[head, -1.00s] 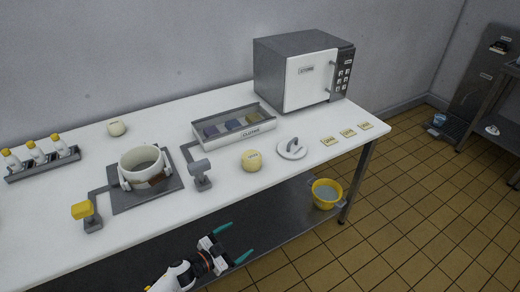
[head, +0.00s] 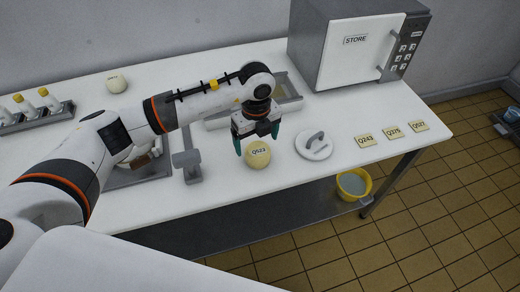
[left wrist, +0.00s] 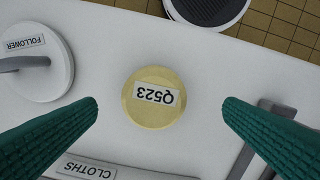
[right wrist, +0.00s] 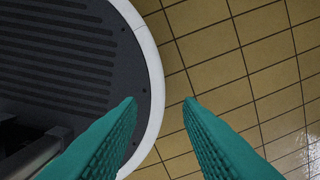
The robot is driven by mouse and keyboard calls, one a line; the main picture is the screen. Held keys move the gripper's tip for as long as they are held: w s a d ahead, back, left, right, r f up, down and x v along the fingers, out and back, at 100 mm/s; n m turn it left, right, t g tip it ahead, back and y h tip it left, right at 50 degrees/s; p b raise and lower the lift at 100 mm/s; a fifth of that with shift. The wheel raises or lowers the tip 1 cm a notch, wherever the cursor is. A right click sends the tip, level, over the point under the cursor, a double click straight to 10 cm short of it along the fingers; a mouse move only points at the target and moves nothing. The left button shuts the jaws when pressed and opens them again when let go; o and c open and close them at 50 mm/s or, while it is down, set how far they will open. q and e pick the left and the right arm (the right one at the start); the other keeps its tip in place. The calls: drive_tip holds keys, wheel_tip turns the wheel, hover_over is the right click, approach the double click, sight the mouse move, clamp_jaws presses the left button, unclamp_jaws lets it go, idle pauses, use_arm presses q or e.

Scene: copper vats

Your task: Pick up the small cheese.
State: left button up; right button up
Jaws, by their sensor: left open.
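A pale yellow round cheese (head: 257,155) labelled Q523 stands on the white table near its front edge. In the left wrist view the cheese (left wrist: 153,97) lies between my finger lines, below the tips and touched by neither. My left gripper (head: 257,142) is open and empty, pointing down just above and behind this cheese in the head view. A second pale cheese (head: 117,83) stands at the table's back left; its label is too small to read. My right gripper (right wrist: 161,100) is open and empty over the tiled floor and my base.
A white follower disc (head: 314,148) with a grey handle lies right of the cheese. The cloths tray (head: 292,103) is behind, partly hidden by my arm. Label cards (head: 365,141), a STORE cabinet (head: 350,60) and a yellow bucket (head: 353,184) are to the right.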

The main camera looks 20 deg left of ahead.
sight(258, 148)
use_arm(q)
wheel_tip(258, 148, down, 2)
drive_tip(key=shift+f, duration=0.15)
drive_tip(key=shift+w+f, duration=0.2)
drive_tip(key=shift+f, duration=0.1)
drive_tip(key=f+p, duration=0.1)
drive_tip(key=f, duration=0.3)
drive_tip(key=shift+w+f+p, duration=0.15)
drive_tip(key=shift+w+p, duration=0.05)
drive_tip(key=shift+p, duration=0.1)
drive_tip(key=shift+f, duration=0.4)
use_arm(e)
drive_tip(key=shift+w+a+r, duration=0.1)
drive_tip(key=shift+w+r, duration=0.65)
drive_tip(key=shift+r, duration=0.25)
use_arm(q)
drive_tip(key=shift+w, duration=0.1)
drive_tip(key=c, duration=1.2)
